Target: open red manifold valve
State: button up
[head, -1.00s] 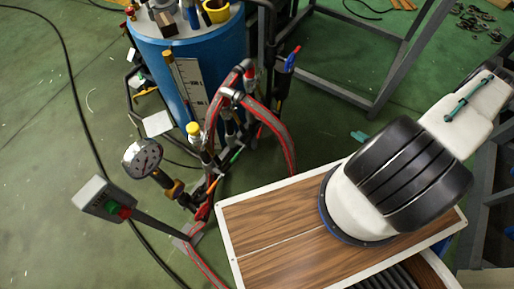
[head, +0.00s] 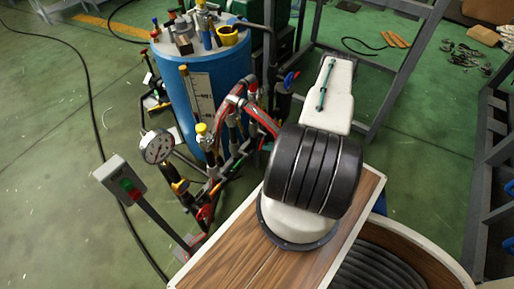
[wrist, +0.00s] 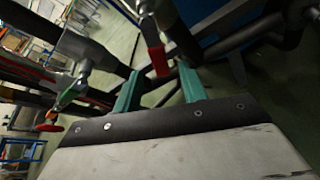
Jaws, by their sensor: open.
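A red valve lever (wrist: 156,60) hangs from a grey metal fitting in the wrist view. It lies in line with the gap between the teal fingertips of my gripper (wrist: 159,76). The fingers are spread and hold nothing; I cannot tell how far the lever is from them. A second red handle (wrist: 48,127) shows at the left of the wrist view, near a green handle (wrist: 70,92). In the head view, a red handle (head: 205,212) sits low on the manifold pipes. The fingers are hidden there behind my arm.
A blue vessel (head: 216,85) stands behind the manifold. A pressure gauge (head: 157,147) and a switch box (head: 120,180) stand to its left. Red-grey hoses (head: 232,103) arch over the pipes. A grey metal frame (head: 400,75) is at the right; green floor is open at left.

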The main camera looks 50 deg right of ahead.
aim_at(262, 142)
jog(key=x, duration=0.5)
